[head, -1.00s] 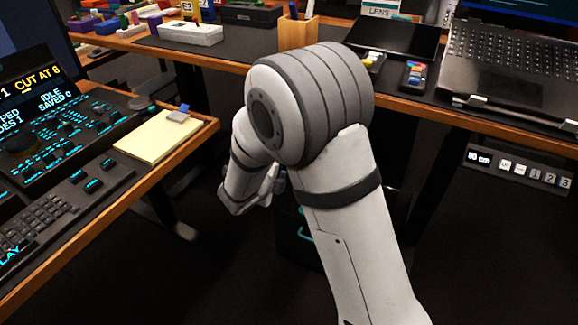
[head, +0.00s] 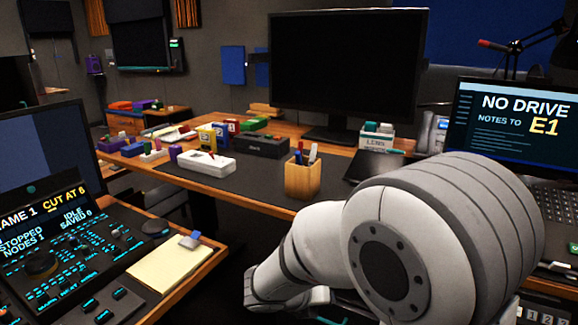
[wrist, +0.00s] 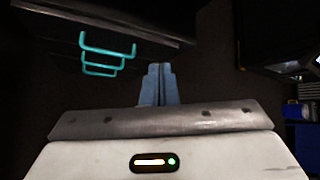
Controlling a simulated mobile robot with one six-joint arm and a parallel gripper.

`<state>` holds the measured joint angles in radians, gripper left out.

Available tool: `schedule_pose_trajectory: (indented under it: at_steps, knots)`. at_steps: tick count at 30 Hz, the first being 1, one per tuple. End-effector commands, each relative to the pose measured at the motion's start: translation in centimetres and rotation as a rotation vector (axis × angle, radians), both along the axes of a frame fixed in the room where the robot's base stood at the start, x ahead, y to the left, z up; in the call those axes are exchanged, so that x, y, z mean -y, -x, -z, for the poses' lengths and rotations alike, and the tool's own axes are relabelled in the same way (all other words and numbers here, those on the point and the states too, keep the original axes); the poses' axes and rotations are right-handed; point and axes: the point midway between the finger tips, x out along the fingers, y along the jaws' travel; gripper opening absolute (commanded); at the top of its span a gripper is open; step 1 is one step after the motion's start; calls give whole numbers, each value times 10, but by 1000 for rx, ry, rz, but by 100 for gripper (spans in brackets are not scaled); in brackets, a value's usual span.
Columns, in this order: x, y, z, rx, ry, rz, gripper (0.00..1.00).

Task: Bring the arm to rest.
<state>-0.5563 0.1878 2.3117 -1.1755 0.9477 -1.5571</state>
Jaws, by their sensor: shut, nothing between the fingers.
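My arm (head: 430,240) is bent, with its large elbow joint at the lower right of the head view. Its forearm runs down and left behind the elbow, below the desk edge. In the wrist view my gripper (wrist: 158,70) shows its two blue-grey fingers together, with nothing between them. It points into the dark space under the desk. A dark drawer unit (wrist: 68,38) with teal handles (wrist: 105,45) is at the upper left of that view; no contact with it shows. The fingers cannot be made out in the head view.
The long desk (head: 250,193) carries a wooden pen cup (head: 303,180), a white block (head: 206,164), a large monitor (head: 345,75) and a laptop (head: 520,125). The trackball panel (head: 75,265) and a yellow notepad (head: 170,268) are at left. Dark floor shows between the desks.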

Motion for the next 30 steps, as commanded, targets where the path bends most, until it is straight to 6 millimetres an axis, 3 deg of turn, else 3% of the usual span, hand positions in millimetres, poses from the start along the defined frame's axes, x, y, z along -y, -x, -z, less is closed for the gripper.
schedule_pose_trajectory:
  at_steps: [1,3,7,12,18,23,30]
  knots:
    - [24,15,-43,81,-130,204,0]
    - [47,37,-72,196,-303,492,0]
    - [75,79,-121,415,-593,1041,0]
    - [86,127,-183,690,-912,1763,0]
    - [79,156,-232,889,-1128,2412,0]
    - [74,164,-245,940,-1180,2649,0]
    - [73,164,-244,945,-1184,2680,0]
